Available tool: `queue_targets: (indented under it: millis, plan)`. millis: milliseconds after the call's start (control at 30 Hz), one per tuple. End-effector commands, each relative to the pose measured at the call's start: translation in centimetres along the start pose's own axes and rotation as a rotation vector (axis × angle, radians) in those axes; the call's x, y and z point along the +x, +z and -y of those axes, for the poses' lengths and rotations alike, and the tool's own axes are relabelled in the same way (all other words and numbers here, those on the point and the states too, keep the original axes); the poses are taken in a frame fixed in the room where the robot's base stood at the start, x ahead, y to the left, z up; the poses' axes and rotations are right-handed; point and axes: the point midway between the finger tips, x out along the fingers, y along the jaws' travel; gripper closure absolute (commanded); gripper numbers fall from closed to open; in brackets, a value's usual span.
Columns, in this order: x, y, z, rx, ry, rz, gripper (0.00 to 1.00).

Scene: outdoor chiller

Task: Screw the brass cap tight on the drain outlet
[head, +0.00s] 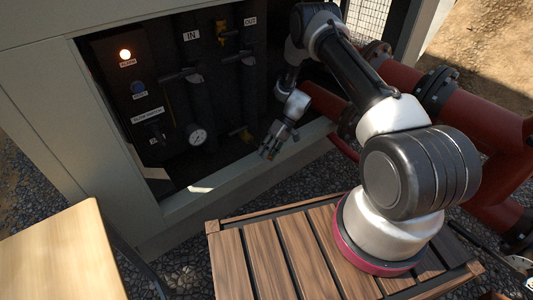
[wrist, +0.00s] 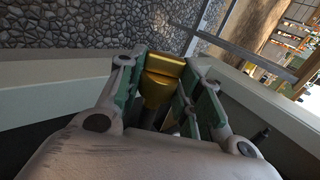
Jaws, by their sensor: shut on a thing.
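My gripper (head: 271,148) is at the lower right of the open chiller cabinet, near its front sill. In the wrist view my gripper (wrist: 160,95) has its green-padded fingers on both sides of the brass cap (wrist: 163,78) and is shut on it. In the head view the cap is too small and too covered by the fingers to make out clearly. The drain outlet cannot be told apart in either view, so I cannot tell whether the cap sits on it.
The cabinet panel has a lit alarm lamp (head: 125,54), a pressure gauge (head: 197,136) and dark pipes marked IN and OUT. Large red pipes (head: 465,115) run at the right. A wooden table (head: 65,255) stands at the lower left. Gravel lies below the sill.

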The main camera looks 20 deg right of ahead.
Motion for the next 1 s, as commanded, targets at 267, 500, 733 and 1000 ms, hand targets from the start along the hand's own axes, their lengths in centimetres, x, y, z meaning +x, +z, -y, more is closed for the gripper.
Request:
queue_targets:
  millis: [267,500,733,1000]
  plan:
    - [0.05,-0.31,-0.06,-0.005,-0.066,-0.003,1.0]
    - [0.04,-0.33,-0.06,-0.004,-0.064,-0.003,0.62]
    - [0.06,-0.22,-0.04,-0.004,-0.065,0.0,0.4]
    - [0.08,-0.16,-0.04,-0.003,-0.065,0.001,0.19]
